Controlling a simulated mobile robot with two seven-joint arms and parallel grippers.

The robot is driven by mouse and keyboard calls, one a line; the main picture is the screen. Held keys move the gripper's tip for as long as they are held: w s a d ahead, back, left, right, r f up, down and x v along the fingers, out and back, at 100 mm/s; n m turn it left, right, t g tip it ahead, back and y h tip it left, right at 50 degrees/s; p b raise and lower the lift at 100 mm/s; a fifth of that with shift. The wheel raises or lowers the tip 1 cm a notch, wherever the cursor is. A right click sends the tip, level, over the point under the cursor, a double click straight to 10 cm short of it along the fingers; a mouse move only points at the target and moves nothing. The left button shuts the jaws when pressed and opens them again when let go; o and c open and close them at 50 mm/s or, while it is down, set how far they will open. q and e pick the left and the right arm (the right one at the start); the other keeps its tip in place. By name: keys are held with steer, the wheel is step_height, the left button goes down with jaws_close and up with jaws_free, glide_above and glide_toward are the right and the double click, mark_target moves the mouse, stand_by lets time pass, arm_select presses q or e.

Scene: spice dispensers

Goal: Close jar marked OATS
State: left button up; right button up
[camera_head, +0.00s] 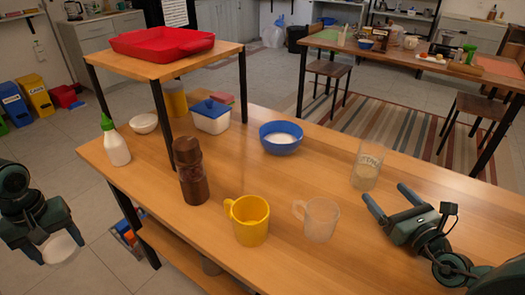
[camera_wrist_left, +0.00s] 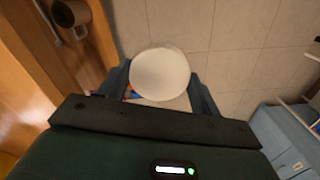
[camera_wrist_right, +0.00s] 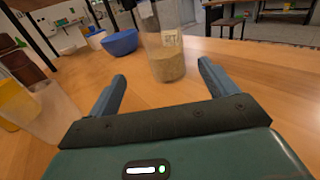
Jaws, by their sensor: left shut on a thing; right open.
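The clear jar (camera_head: 366,170) stands upright on the wooden table, with a faint label and pale grains in its lower part. Its top shows no lid. In the right wrist view the jar (camera_wrist_right: 167,62) stands just beyond my fingertips. My right gripper (camera_head: 387,197) is open and empty, low over the table, pointing at the jar without gripping it. My left gripper (camera_head: 54,246) is shut on a round whitish lid (camera_wrist_left: 160,74), held out past the table's left edge above the floor. The lid's underside and rim detail are unclear.
Near the jar stand a frosted mug (camera_head: 320,220), a yellow mug (camera_head: 251,228), a brown grinder (camera_head: 192,178) and a blue bowl (camera_head: 281,138). A green-capped bottle (camera_head: 117,146) is at the left edge. A raised shelf (camera_head: 150,68) stands at the back left.

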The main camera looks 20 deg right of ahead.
mark_target(371, 178)
steer(key=shift+w+b, duration=0.35)
steer(key=shift+w, duration=3.05)
steer(key=w, duration=0.4)
steer(key=shift+w+d, duration=0.15)
steer(key=shift+d, duration=0.15)
steer(key=shift+w, duration=0.45)
steer(key=shift+f, duration=0.1)
steer(key=shift+c, duration=0.6)
steer(key=c, duration=1.1)
